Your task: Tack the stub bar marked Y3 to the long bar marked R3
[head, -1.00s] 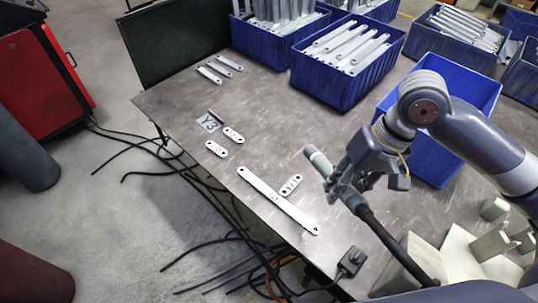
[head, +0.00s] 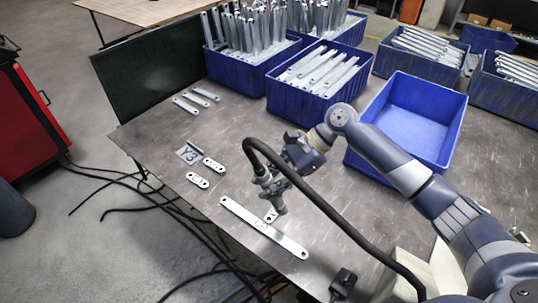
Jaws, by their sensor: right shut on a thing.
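A long bar (head: 240,214) with a hole at each end lies flat near the table's front edge. A small stub bar (head: 270,217) lies at its far side, its near end close to the long bar; the torch partly hides it, and I cannot tell whether they touch. My right gripper (head: 268,183) is shut on a welding torch (head: 279,205), held nozzle down over the stub bar. Markings on the bars are not legible. My left gripper is out of view.
Blue bins of metal bars (head: 318,80) stand at the back, and an empty blue bin (head: 420,115) stands right. The torch's black cable (head: 330,208) arcs across the front right. A black box (head: 343,282) sits at the front edge.

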